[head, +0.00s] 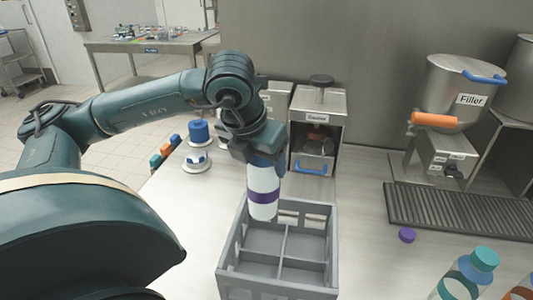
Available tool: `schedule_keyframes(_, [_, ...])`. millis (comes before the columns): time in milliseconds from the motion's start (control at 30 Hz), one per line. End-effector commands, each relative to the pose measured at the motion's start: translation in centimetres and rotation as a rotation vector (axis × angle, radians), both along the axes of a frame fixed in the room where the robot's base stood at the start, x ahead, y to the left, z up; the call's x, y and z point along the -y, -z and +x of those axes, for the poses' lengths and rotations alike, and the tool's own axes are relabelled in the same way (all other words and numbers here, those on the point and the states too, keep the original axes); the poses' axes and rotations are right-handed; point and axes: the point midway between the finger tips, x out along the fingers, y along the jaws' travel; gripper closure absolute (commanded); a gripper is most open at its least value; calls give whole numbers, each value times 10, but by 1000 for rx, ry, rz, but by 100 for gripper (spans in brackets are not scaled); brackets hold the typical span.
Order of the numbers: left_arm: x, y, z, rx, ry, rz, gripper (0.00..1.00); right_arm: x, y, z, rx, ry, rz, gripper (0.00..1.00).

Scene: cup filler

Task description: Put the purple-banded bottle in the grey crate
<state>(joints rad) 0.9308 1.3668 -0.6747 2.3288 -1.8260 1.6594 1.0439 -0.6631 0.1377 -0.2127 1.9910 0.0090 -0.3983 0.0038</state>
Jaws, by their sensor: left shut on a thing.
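The purple-banded bottle (263,197) is white with a purple band near its lower end. My left gripper (260,155) is shut on its upper part and holds it nearly upright. In the picture the bottle's lower end overlaps the back left of the grey crate (277,286); I cannot tell whether it is above the rim or inside. The crate has dividers, and the compartments I can see look empty. My right gripper is not in view.
A purple cap (407,235) lies on the table right of the crate. Teal-capped bottles (471,272) stand at the lower right. A sealer machine (318,125) stands behind the crate, and a filler (452,95) with a drip grate (460,212) stands at the right.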

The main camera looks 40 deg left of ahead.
Motion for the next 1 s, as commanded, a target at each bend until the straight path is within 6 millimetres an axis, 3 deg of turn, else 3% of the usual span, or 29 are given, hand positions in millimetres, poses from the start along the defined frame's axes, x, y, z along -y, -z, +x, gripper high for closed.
schedule_keyframes(1000, [0, 102, 1, 4, -1, -1, 100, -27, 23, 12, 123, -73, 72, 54])
